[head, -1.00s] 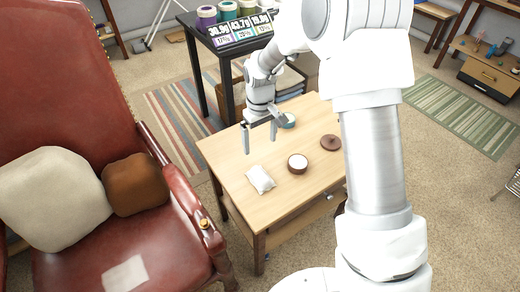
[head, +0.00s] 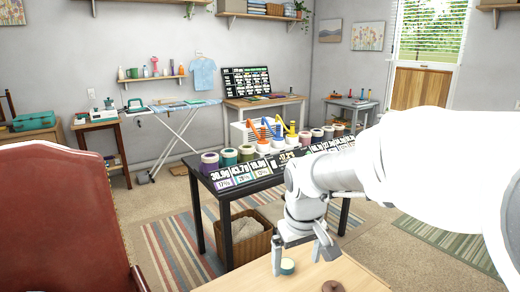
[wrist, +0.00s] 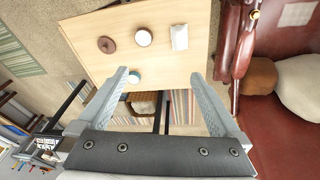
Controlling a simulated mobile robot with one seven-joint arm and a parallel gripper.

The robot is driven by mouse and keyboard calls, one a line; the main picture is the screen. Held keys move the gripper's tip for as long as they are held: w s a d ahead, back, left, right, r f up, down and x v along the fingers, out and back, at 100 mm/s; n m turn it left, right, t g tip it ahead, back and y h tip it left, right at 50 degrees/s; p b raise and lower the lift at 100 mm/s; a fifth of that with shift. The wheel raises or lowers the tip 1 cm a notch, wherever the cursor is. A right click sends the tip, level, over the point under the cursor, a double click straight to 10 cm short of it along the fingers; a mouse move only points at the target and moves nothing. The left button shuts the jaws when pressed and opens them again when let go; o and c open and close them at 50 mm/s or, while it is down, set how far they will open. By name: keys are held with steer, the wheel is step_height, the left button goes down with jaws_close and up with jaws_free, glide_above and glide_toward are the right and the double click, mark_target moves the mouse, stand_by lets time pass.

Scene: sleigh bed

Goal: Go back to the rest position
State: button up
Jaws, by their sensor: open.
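My gripper (head: 301,252) is open and empty above the small wooden table (head: 245,278). In the wrist view, its two fingers (wrist: 159,76) are spread apart with nothing between them. A small teal-topped round container (head: 287,266) shows on the table behind the gripper, and in the wrist view it is close to one fingertip (wrist: 134,77). I cannot tell the exact gap. A brown round lid (wrist: 106,45), an open white-filled bowl (wrist: 143,37) and a white packet (wrist: 179,37) lie on the table in the wrist view.
A black table (head: 240,189) with jars, colored tools and price displays stands behind the wooden table. A wicker basket (head: 252,244) is under it. The red leather armchair (head: 60,215) is at left. An ironing board (head: 185,105) and shelves line the back wall. Striped rugs cover some floor.

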steer(key=s+d+r+m+t+p, duration=0.1)
steer(key=s+d+r+m+p, duration=0.1)
steer(key=s+r, duration=0.3)
steer(key=s+d+r+m+t+p, duration=0.1)
steer(key=s+d+r, duration=0.3)
steer(key=s, duration=0.8)
step_height(320, 180, up, 2)
steer(key=shift+d+r+m+t+p, duration=0.15)
steer(key=shift+m+t+p, duration=0.25)
steer(key=shift+t+p, duration=0.2)
